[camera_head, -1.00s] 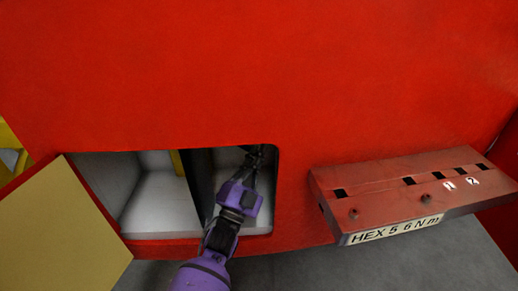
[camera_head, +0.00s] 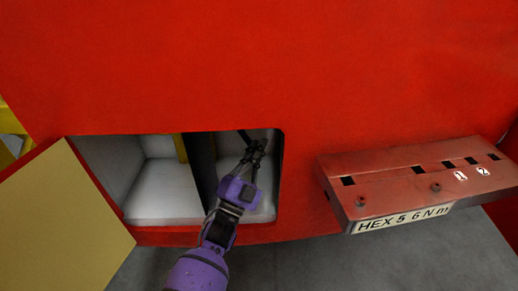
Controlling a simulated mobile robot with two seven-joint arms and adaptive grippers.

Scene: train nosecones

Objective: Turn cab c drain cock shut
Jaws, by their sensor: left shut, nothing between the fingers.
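My left gripper (camera_head: 257,147) reaches into the right compartment of an opening in the red cab front (camera_head: 270,60). Its black fingers are shut, with nothing visible between them. A dark bar-like part (camera_head: 244,137) shows at the back of this compartment, just left of the fingertips. It may be the drain cock's handle, but it is too small and dark to tell. I cannot tell whether the fingers touch it. My right gripper is not in view.
An open door panel (camera_head: 65,220) hangs at the left of the opening. A divider (camera_head: 203,165) separates the white left compartment (camera_head: 160,190) from the right one. A red ledge (camera_head: 400,180) with slots and a "HEX 5 6 N m" label juts out at the right.

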